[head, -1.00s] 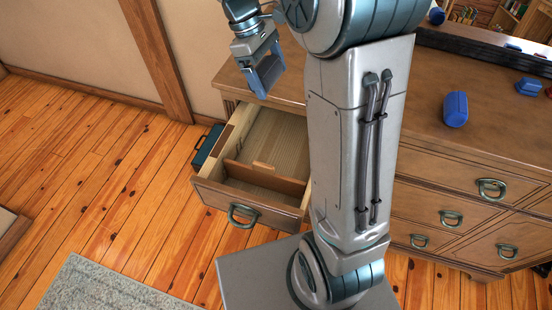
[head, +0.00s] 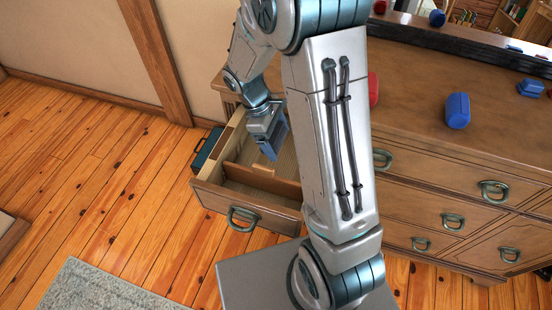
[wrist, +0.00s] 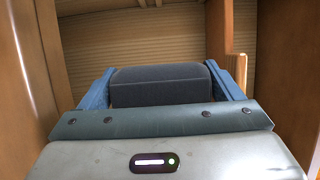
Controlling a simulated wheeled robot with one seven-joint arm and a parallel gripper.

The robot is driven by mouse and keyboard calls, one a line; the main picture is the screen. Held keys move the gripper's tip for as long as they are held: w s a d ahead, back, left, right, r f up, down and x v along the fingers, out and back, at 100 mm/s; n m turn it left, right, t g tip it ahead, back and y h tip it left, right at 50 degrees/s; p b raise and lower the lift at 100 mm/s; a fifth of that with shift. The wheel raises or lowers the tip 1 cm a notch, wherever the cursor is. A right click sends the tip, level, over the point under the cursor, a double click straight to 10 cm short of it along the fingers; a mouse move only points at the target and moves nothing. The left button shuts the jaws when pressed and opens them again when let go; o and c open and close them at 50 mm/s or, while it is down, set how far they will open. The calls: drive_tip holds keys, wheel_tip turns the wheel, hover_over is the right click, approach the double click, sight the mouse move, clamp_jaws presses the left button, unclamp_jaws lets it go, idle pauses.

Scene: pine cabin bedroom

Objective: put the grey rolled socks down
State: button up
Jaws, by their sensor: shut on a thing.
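The grey rolled socks (wrist: 158,84) are a dark grey roll in the wrist view. My gripper (wrist: 162,90) is shut on them, with one blue finger at each end. In the head view my gripper (head: 272,148) points down into the open drawer (head: 205,192) of the wooden dresser. The socks are hidden there behind the fingers. In the wrist view the ribbed drawer floor (wrist: 150,42) lies beyond the socks, with wooden walls on both sides. I cannot tell whether the socks touch the floor.
A low divider (head: 262,180) crosses the drawer. On the dresser top (head: 415,100) stand a blue roll (head: 457,110), a red object (head: 373,89) partly behind my arm, and another blue object (head: 530,88). A dark blue case (head: 205,148) is beside the drawer.

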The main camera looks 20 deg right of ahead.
sight(281, 167)
wheel_tip(281, 167, down, 10)
idle(0.5)
drive_tip(key=shift+f+b, duration=0.2)
drive_tip(key=shift+b, duration=0.1)
drive_tip(key=o, duration=0.8)
